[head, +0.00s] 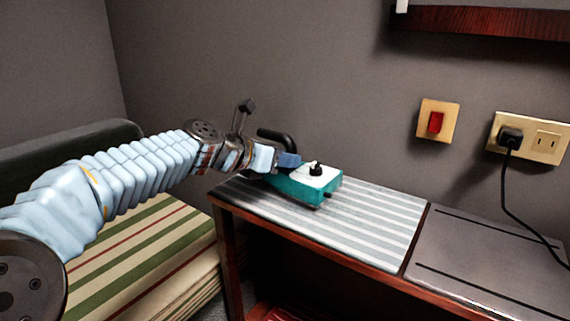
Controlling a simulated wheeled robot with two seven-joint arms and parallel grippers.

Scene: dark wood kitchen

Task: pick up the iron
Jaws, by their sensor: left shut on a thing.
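The iron (310,187) has a teal body, a white top with a small black knob, and what looks like a black curved handle. It is at the left end of the striped pad (375,225) on the dark wood cabinet. My left gripper (289,161) reaches in from the left and is shut on the iron at its left, handle side. The arm and gripper hide part of the iron there. I cannot tell whether the iron's base touches the pad. My right gripper is not in view.
A dark panel (490,262) forms the cabinet top's right part. A black cord hangs from the plug (510,138) in the wall outlet. A red switch (436,122) is beside it. A striped cushioned seat (150,245) stands at left. The pad's right side is clear.

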